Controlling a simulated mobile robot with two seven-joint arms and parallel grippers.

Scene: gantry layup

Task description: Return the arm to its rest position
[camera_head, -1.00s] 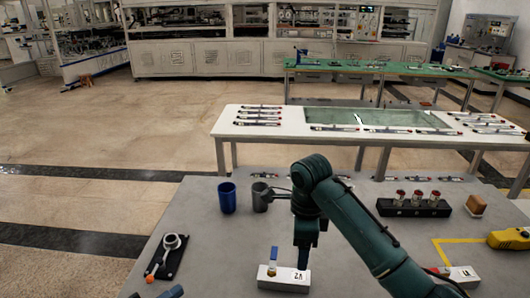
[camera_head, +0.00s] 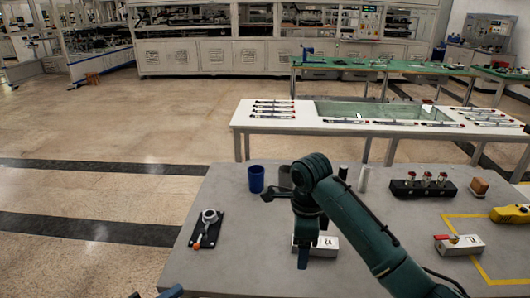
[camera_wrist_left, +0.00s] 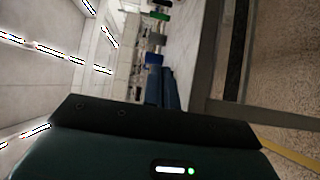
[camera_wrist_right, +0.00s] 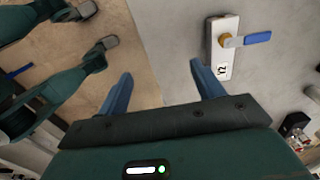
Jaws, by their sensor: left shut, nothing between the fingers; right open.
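The grey table (camera_head: 260,230) holds a blue cup (camera_head: 256,178), a black stand with a ring-topped tool (camera_head: 208,228), a black rack (camera_head: 424,188), a brown block (camera_head: 479,186), another white block (camera_head: 459,244) and a yellow device (camera_head: 511,214). Open floor lies left.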

